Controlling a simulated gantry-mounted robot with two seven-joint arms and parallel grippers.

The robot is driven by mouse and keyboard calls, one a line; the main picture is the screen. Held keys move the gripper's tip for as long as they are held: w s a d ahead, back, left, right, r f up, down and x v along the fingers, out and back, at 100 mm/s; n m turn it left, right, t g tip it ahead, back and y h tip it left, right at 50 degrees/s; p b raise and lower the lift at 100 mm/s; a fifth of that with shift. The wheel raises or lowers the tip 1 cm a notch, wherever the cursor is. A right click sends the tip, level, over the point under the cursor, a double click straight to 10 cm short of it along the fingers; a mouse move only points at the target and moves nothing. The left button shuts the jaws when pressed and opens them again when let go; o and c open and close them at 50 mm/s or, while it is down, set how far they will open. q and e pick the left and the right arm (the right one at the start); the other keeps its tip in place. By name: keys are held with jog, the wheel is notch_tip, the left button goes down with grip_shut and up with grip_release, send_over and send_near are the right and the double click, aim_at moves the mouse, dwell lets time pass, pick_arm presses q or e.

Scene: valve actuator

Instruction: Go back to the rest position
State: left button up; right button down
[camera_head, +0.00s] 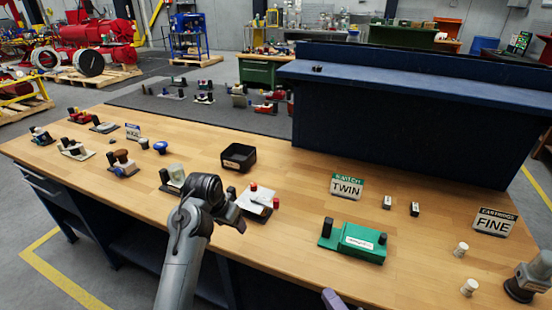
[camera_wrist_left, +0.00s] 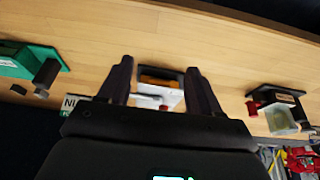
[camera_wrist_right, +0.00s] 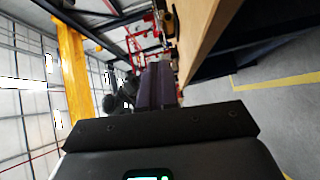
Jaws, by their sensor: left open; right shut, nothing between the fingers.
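My left arm (camera_head: 183,250) reaches up from the front edge over the bench, its dark wrist bent to the right beside a white device (camera_head: 260,198) with red knobs. Its fingers are not clear in the head view. In the left wrist view, the left gripper (camera_wrist_left: 158,68) is open and empty, with a white part (camera_wrist_left: 165,97) and the wooden bench top beyond its fingers. My right gripper (camera_head: 332,299) shows only as purple fingertips at the bottom edge of the head view. In the right wrist view, its fingers (camera_wrist_right: 156,75) are shut with nothing between them.
On the wooden bench (camera_head: 300,245) stand a green device (camera_head: 353,243), a black tray (camera_head: 238,157), a TWIN sign (camera_head: 346,186) and a FINE sign (camera_head: 491,223). A dark blue raised shelf (camera_head: 400,125) stands behind.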

pick_arm(q)
jog(key=s+a+f+n+y, duration=0.1)
jog(key=s+a+f, duration=0.4)
jog(key=s+f, duration=0.35)
jog(key=s+a+f+n, duration=0.1)
jog(key=s+a+f, duration=0.4)
jog(key=s+f, duration=0.45)
jog(key=s, duration=2.4)
pick_arm(e)
jog(key=s+d+f+m+g+h, duration=0.35)
jog(key=s+f+m+g, duration=0.3)
jog(key=s+m, duration=0.4)
jog(key=s+d+f+m+g+h, duration=0.3)
jog(key=s+d+f+m+g, duration=0.3)
jog(key=s+m, duration=0.4)
pick_arm(q)
notch_tip(320, 180, up, 37)
jog(key=p, duration=3.7)
jog(key=shift+w+n+y, duration=0.2)
jog(key=shift+n+y, duration=0.1)
jog(key=shift+n, duration=0.1)
pick_arm(e)
notch_tip(320, 180, up, 36)
jog(key=s+a, duration=0.1)
jog(key=shift+s+a+n, duration=0.2)
jog(key=shift+a+n, duration=0.05)
jog(key=shift+n, duration=0.1)
